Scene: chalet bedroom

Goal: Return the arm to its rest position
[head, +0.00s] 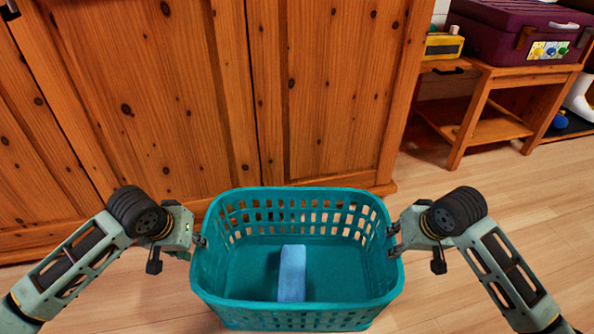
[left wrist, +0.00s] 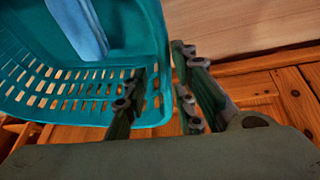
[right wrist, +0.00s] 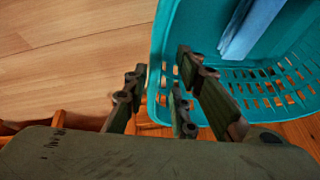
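A teal plastic basket (head: 297,314) with slotted walls is in the lower middle of the head view, between my two grippers. A light blue, oblong item (head: 292,273) lies inside it. My left gripper (head: 200,242) is at the basket's left rim. My right gripper (head: 394,240) is at the right rim. Its fingers (right wrist: 158,88) likewise straddle the wall in the right wrist view. The basket's underside is hidden.
A wooden wardrobe (head: 320,90) stands close behind the basket. A wooden bench (head: 490,95) at the upper right holds a purple case (head: 510,40) and a yellow device (head: 443,45). White boots (head: 580,98) are at the far right. Wooden floor (head: 450,185) is clear on the right.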

